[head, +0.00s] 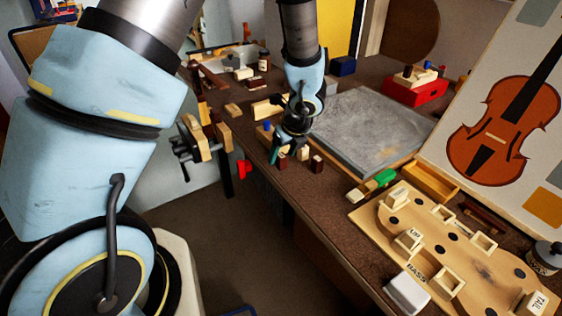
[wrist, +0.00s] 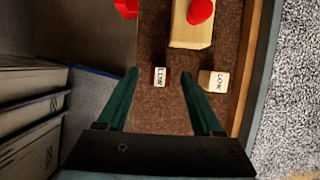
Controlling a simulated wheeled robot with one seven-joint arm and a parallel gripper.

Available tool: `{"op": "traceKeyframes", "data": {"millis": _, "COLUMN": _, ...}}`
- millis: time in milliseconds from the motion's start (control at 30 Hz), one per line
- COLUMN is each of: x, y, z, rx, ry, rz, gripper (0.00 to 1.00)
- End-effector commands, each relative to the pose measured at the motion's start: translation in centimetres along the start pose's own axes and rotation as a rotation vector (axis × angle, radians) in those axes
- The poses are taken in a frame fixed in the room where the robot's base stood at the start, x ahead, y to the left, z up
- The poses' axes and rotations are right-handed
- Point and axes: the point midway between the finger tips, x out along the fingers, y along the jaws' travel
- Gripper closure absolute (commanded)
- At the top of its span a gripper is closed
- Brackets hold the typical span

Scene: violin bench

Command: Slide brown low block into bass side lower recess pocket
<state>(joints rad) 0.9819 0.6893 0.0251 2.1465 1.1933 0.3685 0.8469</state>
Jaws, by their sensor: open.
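The brown low block (wrist: 160,77) stands on the brown bench top, its white "LOW" label facing up in the wrist view. My gripper (wrist: 160,84) is open, with green fingers either side of the block's line and nothing held. In the head view a brown block (head: 317,164) stands near the bench's front edge, just right of my gripper (head: 278,154). The light violin-shaped board (head: 470,265) lies at lower right, marked "BASS" along its near side. An empty framed pocket (head: 447,281) shows near that word. Finger contact cannot be told.
A cream "LOW" block (wrist: 214,80) stands close right of the brown one. A wooden block with a red knob (wrist: 192,28) lies beyond. A grey slab (head: 370,130), a green-and-white item (head: 378,180) and an open wooden tray (head: 432,182) lie between gripper and board.

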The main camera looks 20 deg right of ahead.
Motion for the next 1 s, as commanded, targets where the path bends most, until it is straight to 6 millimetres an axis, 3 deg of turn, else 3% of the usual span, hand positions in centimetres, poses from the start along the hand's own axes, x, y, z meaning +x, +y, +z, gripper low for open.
{"op": "traceKeyframes", "data": {"millis": 133, "x": 1.8, "y": 0.0, "z": 0.0, "rx": -0.001, "ry": 0.0, "rz": 0.001, "gripper": 0.32}}
{"op": "traceKeyframes", "data": {"millis": 433, "x": 2.1, "y": 0.0, "z": 0.1, "rx": -0.002, "ry": -0.001, "rz": 0.0, "gripper": 0.34}}
{"op": "traceKeyframes", "data": {"millis": 1000, "x": 2.1, "y": 0.0, "z": 0.1, "rx": -0.002, "ry": -0.001, "rz": 0.0, "gripper": 0.98}}
